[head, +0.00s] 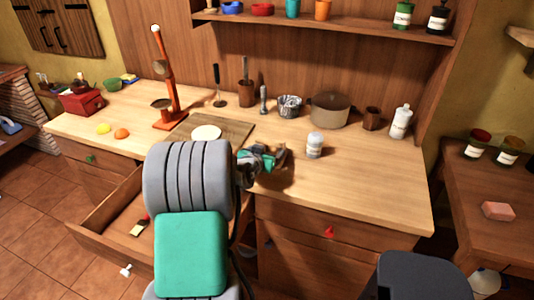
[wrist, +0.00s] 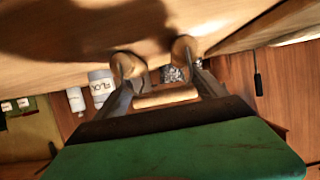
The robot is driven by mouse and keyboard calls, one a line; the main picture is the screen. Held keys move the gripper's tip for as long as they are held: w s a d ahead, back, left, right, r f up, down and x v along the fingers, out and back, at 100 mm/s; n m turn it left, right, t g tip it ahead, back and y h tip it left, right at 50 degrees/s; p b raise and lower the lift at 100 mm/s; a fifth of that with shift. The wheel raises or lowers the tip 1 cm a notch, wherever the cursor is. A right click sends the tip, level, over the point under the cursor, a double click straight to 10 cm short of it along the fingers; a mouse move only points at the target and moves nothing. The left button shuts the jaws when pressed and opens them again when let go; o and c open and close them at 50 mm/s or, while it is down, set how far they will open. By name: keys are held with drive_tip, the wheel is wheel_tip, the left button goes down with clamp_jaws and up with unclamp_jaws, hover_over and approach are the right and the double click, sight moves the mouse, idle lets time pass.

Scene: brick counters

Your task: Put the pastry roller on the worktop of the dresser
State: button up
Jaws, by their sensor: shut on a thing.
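The dresser (head: 385,175) has a pale wooden worktop with shelves behind it. My gripper (head: 272,158) is over the middle of the worktop near its front edge, left of a white jar. It is shut on the wooden pastry roller, whose tan body (wrist: 165,97) lies between the fingers in the wrist view, with rounded wooden ends by the fingertips. In the head view only a small brown part of the roller (head: 281,157) shows, the rest hidden by my gripper. The worktop is close beyond the roller in the wrist view; I cannot tell whether they touch.
The white jar (head: 315,145) stands close right of my gripper. A cutting board (head: 233,129) with a pale round piece lies left behind it. A pot (head: 329,109) and bottle (head: 400,122) stand at the back. An open drawer (head: 100,210) juts out at the left front. The right front worktop is clear.

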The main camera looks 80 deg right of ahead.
drive_tip(key=shift+f, duration=0.35)
